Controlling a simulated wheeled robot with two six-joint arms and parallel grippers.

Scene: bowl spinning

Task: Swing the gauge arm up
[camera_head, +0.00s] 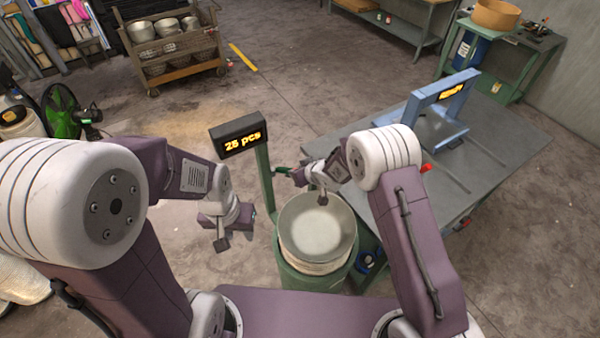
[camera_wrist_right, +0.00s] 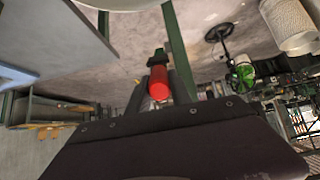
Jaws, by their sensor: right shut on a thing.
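The gauge arm (camera_head: 282,171) is a short dark green bar beside the green post, behind the bowl. Its red grip (camera_wrist_right: 159,84) shows in the right wrist view between my dark fingers, with a green part beyond it. My right gripper (camera_head: 303,177) is shut on this red grip, which the head view mostly hides. A pale metal bowl (camera_head: 318,228) sits on the round green stand (camera_head: 300,278), just in front of my right gripper. My left gripper (camera_head: 232,232) hangs left of the bowl, apart from it; it looks open and empty.
A display (camera_head: 238,138) reading "25 pcs" tops the green post (camera_head: 266,185). A grey table (camera_head: 500,150) with a blue frame (camera_head: 440,90) stands at the right. A cart with pots (camera_head: 170,45) stands at the back left. Floor is open between them.

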